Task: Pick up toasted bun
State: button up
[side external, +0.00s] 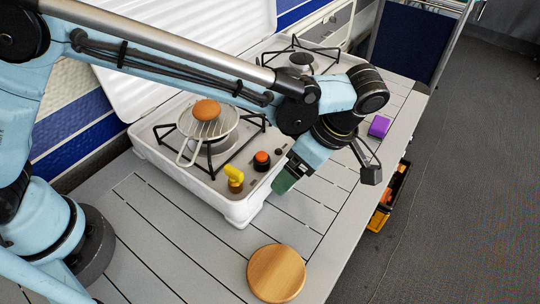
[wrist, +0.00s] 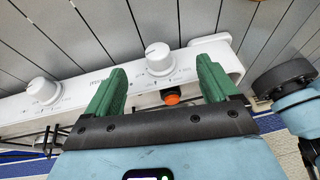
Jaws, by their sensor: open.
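The toasted bun (side external: 207,109) is a round brown bun. It rests on a round wire grill rack (side external: 190,124) over the left burner of the white stove in the side external view. The bun does not show in the wrist view.
The white stove (side external: 232,212) has black pot supports, a raised lid and front knobs; a white knob (wrist: 158,58) shows between my fingers. A round wooden board (side external: 276,273) lies on the slatted table (side external: 170,235). A purple block (side external: 379,126) sits near the table's right edge.

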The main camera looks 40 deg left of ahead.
notch_tip(320, 180, up, 25)
jog(key=n+t+h, duration=0.9)
jog(key=t+h, duration=0.2)
jog(key=h, duration=0.3)
send_over(194, 108)
jog(key=s+a, duration=0.4)
jog(key=shift+w+d+f, duration=0.1)
jog(key=shift+w+f, duration=0.05)
jog(key=shift+f, duration=4.35)
jog(key=shift+w+d+f, duration=0.1)
jog(key=shift+w+f, duration=0.05)
jog(key=shift+f, duration=4.3)
jog(key=shift+f, duration=0.1)
jog(key=shift+x, duration=2.5)
jog(key=shift+f, duration=0.15)
jog(key=shift+c, duration=0.3)
jog(key=shift+s, duration=0.1)
jog(key=c, duration=1.1)
